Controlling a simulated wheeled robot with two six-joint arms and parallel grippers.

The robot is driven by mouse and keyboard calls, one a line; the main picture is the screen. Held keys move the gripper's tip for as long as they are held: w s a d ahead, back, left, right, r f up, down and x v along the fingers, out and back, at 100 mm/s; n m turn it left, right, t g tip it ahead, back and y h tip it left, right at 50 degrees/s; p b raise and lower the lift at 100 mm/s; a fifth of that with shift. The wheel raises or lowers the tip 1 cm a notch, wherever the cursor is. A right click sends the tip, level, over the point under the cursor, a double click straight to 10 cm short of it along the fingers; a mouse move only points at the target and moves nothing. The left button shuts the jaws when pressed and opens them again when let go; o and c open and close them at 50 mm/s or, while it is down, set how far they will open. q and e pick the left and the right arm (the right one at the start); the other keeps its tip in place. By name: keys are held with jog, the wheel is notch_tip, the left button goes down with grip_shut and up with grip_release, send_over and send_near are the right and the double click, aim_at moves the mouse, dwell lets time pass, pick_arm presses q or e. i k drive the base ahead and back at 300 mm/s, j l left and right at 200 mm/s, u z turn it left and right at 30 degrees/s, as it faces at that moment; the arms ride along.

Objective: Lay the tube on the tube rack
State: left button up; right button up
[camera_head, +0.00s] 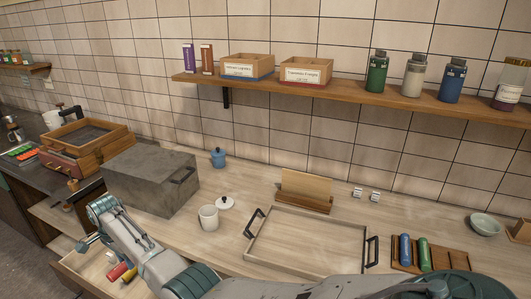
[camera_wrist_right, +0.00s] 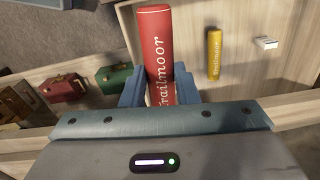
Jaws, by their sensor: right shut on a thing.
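A red tube with white lettering (camera_wrist_right: 157,38) stands out between the two blue fingers of my right gripper (camera_wrist_right: 158,88), which is shut on it. In the head view the red tube (camera_head: 117,272) is at the lower left, over the open drawer (camera_head: 75,262) below the counter; I cannot tell whether it touches the drawer floor. The wooden tube rack (camera_head: 456,262) lies on the counter at the far right, holding a blue tube (camera_head: 405,248) and a green tube (camera_head: 425,253) side by side. My left gripper is not in view.
A yellow tube (camera_wrist_right: 214,54) and a small white block (camera_wrist_right: 265,42) lie in the drawer. A handled wooden tray (camera_head: 305,240) fills the counter left of the rack. A grey box (camera_head: 150,182), white cup (camera_head: 208,217) and wooden stand (camera_head: 305,190) stand behind my right arm.

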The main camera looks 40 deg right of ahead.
aim_at(460, 267)
jog(key=k+l+z, duration=0.15)
jog(key=k, duration=0.35)
jog(key=k+l+z, duration=0.1)
jog(key=k+l, duration=0.3)
jog(key=k+l+z, duration=0.15)
jog(key=k+l, duration=0.25)
jog(key=k, duration=0.2)
